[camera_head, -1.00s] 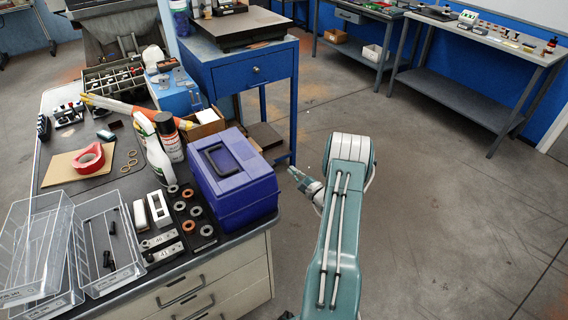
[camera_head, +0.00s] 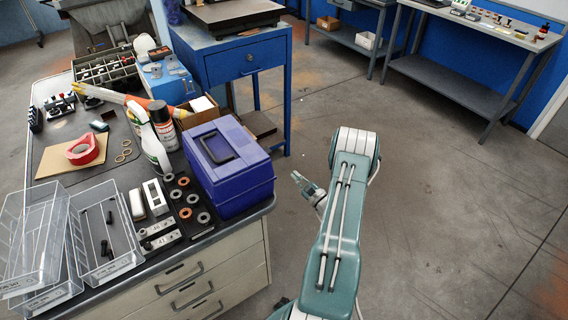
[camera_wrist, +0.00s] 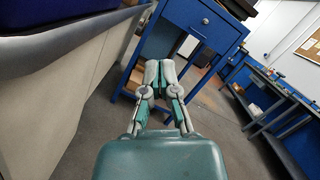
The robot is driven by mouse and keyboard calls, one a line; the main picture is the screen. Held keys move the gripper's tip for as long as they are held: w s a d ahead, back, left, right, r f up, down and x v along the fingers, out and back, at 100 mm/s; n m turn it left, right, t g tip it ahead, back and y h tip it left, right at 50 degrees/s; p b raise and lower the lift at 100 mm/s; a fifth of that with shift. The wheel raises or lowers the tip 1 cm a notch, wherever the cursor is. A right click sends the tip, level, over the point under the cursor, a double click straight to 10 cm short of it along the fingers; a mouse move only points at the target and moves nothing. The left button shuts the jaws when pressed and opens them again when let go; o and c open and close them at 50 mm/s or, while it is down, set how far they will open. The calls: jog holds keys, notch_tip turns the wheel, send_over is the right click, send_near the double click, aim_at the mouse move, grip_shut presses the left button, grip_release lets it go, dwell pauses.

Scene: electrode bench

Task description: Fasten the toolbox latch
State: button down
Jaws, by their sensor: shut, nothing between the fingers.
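The toolbox (camera_head: 230,166) is a blue-purple closed box with a dark handle on its lid. It stands at the right end of the workbench. I cannot make out its latch in the head view. My gripper (camera_head: 296,177) is in the air to the right of the toolbox, past the bench edge, apart from it. In the wrist view my gripper (camera_wrist: 160,66) shows with its fingertips together and nothing held. A dark blue piece of the toolbox (camera_wrist: 58,14) shows at the top left of the wrist view, above the bench edge.
The workbench (camera_head: 190,268) has drawers with handles below the toolbox. Metal washers, a spray bottle (camera_head: 148,140) and clear bins (camera_head: 100,240) crowd its top left of the toolbox. A blue drawer table (camera_head: 238,62) stands behind. The floor (camera_head: 440,210) on the right is open.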

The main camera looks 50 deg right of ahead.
jog(key=f+m, duration=0.1)
jog(key=a+f+m+h, duration=0.1)
jog(key=m, duration=0.1)
jog(key=f+m, duration=0.1)
jog(key=shift+w+a+f+m, duration=0.1)
jog(key=shift+a+f+m, duration=0.15)
jog(key=shift+m, duration=0.05)
jog(key=w+r, duration=0.6)
jog(key=w, duration=0.4)
jog(key=shift+d, duration=0.2)
jog(key=shift+s+d+r, duration=0.1)
jog(key=shift+r, duration=0.05)
